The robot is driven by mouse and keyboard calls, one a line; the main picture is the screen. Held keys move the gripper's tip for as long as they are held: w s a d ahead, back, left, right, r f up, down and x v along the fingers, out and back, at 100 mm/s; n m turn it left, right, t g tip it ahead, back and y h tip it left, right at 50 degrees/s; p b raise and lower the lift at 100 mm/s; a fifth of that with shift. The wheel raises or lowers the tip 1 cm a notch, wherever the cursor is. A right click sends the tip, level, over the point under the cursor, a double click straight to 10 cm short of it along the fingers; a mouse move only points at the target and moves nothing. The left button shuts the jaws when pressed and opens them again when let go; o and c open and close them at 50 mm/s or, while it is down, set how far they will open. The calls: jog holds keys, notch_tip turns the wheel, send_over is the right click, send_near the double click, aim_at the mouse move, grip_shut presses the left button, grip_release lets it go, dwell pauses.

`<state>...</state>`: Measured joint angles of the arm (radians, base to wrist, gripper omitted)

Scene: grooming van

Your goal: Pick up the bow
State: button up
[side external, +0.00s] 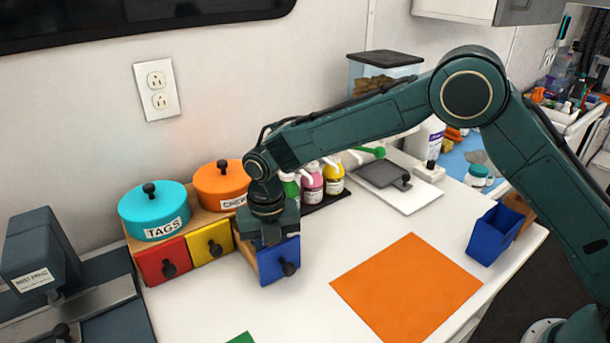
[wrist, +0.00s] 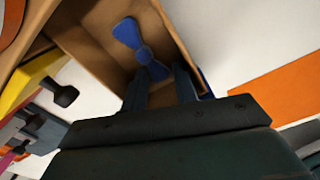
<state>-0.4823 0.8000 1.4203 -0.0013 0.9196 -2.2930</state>
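The blue bow (wrist: 127,33) lies inside an open wooden drawer with a blue front (side external: 279,263). In the wrist view the drawer's wooden inside (wrist: 95,45) shows around the bow. My gripper (wrist: 161,70) is open, its two fingers apart and pointing down into the drawer. The bow's near lobe shows between the fingertips, and the rest extends past them. I cannot tell whether either finger touches it. In the side view my gripper (side external: 268,236) is over the blue-front drawer, and the bow is hidden there.
Red (side external: 162,261) and yellow (side external: 209,243) drawers stand left of the blue one, with a teal tags tin (side external: 154,210) and an orange tin (side external: 221,185) above. Pump bottles (side external: 312,187) stand close behind my gripper. An orange mat (side external: 408,287) and blue bin (side external: 494,235) lie right.

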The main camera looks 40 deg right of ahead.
jog(key=c, duration=0.5)
jog(key=shift+c, duration=0.2)
jog(key=shift+r, duration=0.15)
notch_tip(320, 180, up, 20)
dwell(0.4)
dwell(0.6)
